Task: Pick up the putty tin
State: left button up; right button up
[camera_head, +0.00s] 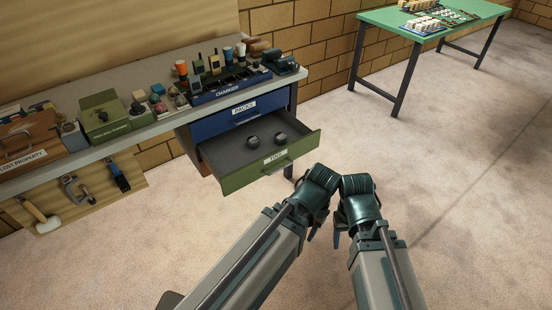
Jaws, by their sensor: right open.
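Two small dark round tins, a left one (253,141) and a right one (281,139), stand apart in the pulled-out green drawer (228,179). Their markings are too small to read, so I cannot tell which is the putty tin. My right gripper (340,236) is open and points down, right of the drawer and nearer to me. My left gripper (313,231) hangs close beside it, mostly hidden behind its own wrist; its jaws do not show clearly. Neither gripper touches the drawer or the tins.
A blue drawer front marked PACKS (243,112) sits above the open drawer. The workbench (148,131) carries a charger rack (231,89), a green box (104,118) and a lost property case (30,140). A green table (400,20) stands at the back right. Carpet around is clear.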

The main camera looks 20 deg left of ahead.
aim_at(175, 74)
jog(key=u, duration=1.3)
jog(key=i+j, duration=0.25)
jog(key=i, duration=0.2)
jog(key=i+j+z, duration=0.1)
jog(key=i+j, duration=0.15)
jog(key=i, duration=0.2)
jog(key=i+j, duration=0.25)
jog(key=i, duration=0.15)
jog(key=z, duration=1.15)
